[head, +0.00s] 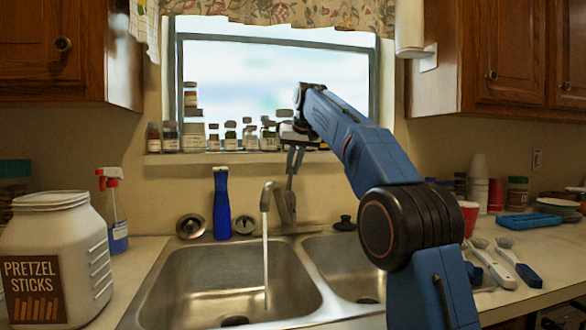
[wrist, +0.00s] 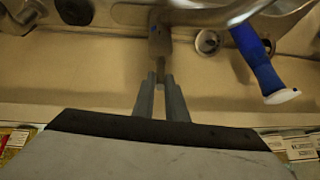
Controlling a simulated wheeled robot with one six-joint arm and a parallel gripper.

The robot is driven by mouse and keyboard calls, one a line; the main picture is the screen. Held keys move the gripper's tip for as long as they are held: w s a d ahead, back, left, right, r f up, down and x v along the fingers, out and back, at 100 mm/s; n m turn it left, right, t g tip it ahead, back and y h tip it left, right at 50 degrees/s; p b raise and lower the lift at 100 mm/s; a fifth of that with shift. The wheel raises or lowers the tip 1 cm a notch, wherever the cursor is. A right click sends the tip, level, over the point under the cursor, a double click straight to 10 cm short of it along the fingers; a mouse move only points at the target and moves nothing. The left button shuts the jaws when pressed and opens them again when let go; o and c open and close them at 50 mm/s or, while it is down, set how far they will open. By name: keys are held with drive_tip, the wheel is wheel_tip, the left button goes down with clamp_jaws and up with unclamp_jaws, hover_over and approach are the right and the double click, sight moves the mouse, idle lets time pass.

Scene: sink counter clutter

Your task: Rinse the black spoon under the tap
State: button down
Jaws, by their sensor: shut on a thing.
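My gripper (head: 290,180) hangs pointing down behind the sink, by the base of the tap (head: 266,194). In the wrist view my gripper (wrist: 160,82) has its fingertips closed on a thin metal lever (wrist: 160,66) that rises from the tap's base. The tap also shows in the wrist view (wrist: 220,16). Water (head: 266,260) runs from the spout into the left basin (head: 175,290). I cannot pick out a black spoon in either view.
A blue bottle (head: 222,205) stands left of the tap. A large pretzel jar (head: 85,225) and spray bottle (head: 115,215) are at left. Brushes (head: 520,265), a red cup (head: 468,212) and a blue tray (head: 528,223) are at right. Small jars (head: 194,137) line the windowsill.

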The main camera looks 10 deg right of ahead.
drive_tip(key=c, duration=1.8)
unclamp_jaws()
drive_tip(key=shift+o, duration=0.2)
drive_tip(key=a+v, duration=0.1)
drive_tip(key=v, duration=1)
drive_tip(key=shift+s+d+r, duration=0.2)
drive_tip(key=shift+d+r, duration=0.2)
drive_tip(key=shift+d, duration=0.1)
